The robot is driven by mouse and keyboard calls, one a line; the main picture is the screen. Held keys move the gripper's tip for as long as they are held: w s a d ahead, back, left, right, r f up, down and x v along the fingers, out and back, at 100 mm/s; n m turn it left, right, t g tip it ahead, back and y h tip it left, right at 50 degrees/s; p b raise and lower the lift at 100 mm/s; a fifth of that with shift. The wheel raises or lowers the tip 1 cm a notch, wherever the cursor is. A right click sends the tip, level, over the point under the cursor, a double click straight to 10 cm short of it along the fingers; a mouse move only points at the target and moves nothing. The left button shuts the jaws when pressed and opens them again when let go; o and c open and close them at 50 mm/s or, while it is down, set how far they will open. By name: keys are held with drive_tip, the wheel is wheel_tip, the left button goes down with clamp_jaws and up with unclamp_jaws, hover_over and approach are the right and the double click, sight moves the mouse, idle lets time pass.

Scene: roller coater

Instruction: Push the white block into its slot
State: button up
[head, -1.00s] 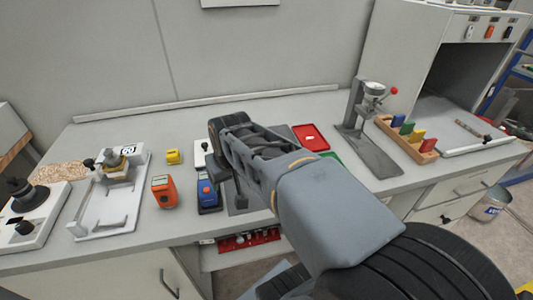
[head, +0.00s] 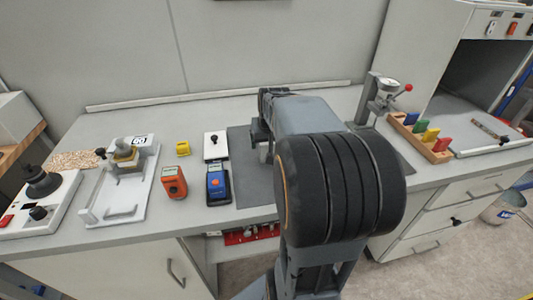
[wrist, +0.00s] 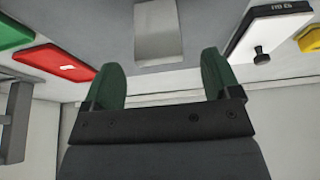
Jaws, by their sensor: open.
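My gripper (wrist: 160,75) is open, with two dark green fingers spread apart and nothing between their tips. In the wrist view a pale grey-white block (wrist: 155,30) stands just beyond the fingertips, roughly centred between them and apart from them. It looks like the white block. In the head view a small pale face of it (head: 264,151) shows below my gripper (head: 262,132), over the grey mat (head: 250,185); my arm hides the rest. I cannot make out a slot.
A white case with a black knob (head: 215,146), a blue meter (head: 216,185), an orange meter (head: 173,183) and a yellow block (head: 183,148) stand left of the mat. A gauge stand (head: 385,95) and wooden rack (head: 420,138) are at right.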

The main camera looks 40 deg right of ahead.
sight(267, 143)
drive_tip(key=shift+x, duration=2.6)
drive_tip(key=shift+c, duration=0.3)
drive_tip(key=shift+r, duration=0.1)
drive_tip(key=c, duration=1)
drive_tip(key=shift+r, duration=0.1)
